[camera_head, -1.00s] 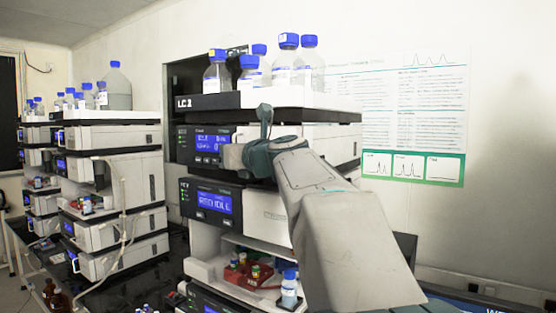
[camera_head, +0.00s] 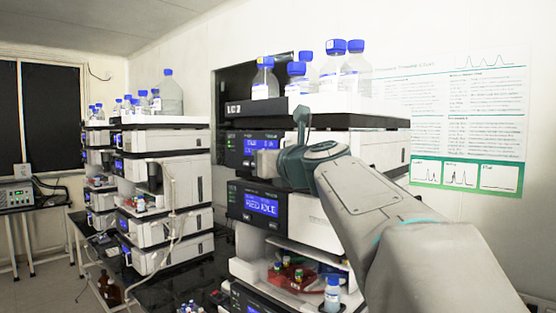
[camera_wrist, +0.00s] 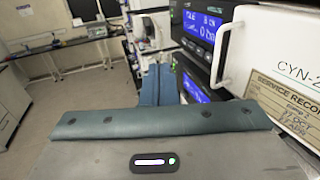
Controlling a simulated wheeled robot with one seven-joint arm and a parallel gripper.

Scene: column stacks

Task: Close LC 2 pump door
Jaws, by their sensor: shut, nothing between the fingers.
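The LC 2 stack (camera_head: 234,109) stands at centre right in the head view. Its upper module has a blue display (camera_head: 257,146); a READY/IDLE display (camera_head: 262,205) is below. My gripper (camera_head: 265,163) is in front of the upper module, beside that display, and partly covers it. In the wrist view my shut, empty fingers (camera_wrist: 158,72) point ahead, left of the displays. A white door panel (camera_wrist: 262,50) with a white handle (camera_wrist: 228,52) is close on the right. Whether it is fully shut is unclear. In the head view my arm hides most of the module's right side.
Blue-capped bottles (camera_head: 333,68) stand on top of the stack. Vials and a red rack (camera_head: 290,275) sit in an open bay below. Another stack (camera_head: 165,160) is at left. The floor (camera_head: 35,255) at far left is clear.

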